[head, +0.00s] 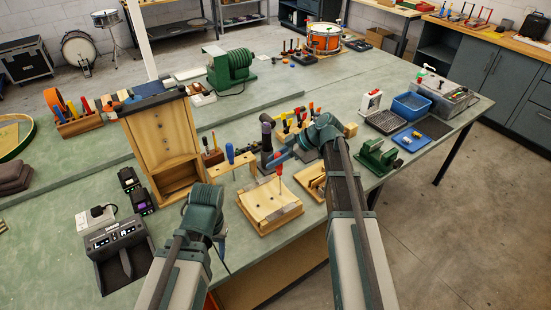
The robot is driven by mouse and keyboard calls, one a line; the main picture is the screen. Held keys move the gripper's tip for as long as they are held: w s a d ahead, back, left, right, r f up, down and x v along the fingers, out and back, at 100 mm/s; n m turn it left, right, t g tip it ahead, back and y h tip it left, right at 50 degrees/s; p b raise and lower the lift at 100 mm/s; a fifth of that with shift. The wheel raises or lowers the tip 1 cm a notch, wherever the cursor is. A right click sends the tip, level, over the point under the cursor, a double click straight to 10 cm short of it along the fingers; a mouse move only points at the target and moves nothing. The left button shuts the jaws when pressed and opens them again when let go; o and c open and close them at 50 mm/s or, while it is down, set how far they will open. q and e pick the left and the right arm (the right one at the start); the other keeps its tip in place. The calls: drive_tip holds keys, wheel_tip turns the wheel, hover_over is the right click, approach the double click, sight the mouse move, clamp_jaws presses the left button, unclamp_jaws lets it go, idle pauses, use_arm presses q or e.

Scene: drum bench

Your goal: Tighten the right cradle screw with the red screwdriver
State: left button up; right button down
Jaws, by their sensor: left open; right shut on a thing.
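A wooden cradle block (268,221) lies on the green bench in front of me, with small pale fittings on its top. The red screwdriver (279,170) stands upright over the far right part of the block. My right gripper (279,159) reaches in from the right and is shut on the screwdriver near its handle. The screw under its tip is too small to make out. My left gripper (221,242) is left of the block, open and pointing down, mostly hidden behind its own wrist. It holds nothing that I can see.
A blue screwdriver (230,153) stands in a wooden rack (232,165) behind the block. A tall wooden stand (161,140) is at the left. A wooden piece (312,180) and a green vise-like fixture (377,158) are at the right. A black device (120,255) sits front left.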

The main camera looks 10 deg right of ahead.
drive_tip(key=shift+s+a+n+g, duration=0.1)
drive_tip(key=shift+s+n+g, duration=0.05)
drive_tip(key=shift+n+g, duration=0.4)
drive_tip(key=shift+f, duration=0.2)
idle(0.3)
drive_tip(key=m+t+h, duration=0.1)
drive_tip(key=m+t, duration=0.1)
drive_tip(key=w+m+t, duration=0.1)
drive_tip(key=m+t, duration=0.1)
drive_tip(key=m, duration=0.1)
drive_tip(key=shift+d+h, duration=0.2)
drive_tip(key=shift+h, duration=0.2)
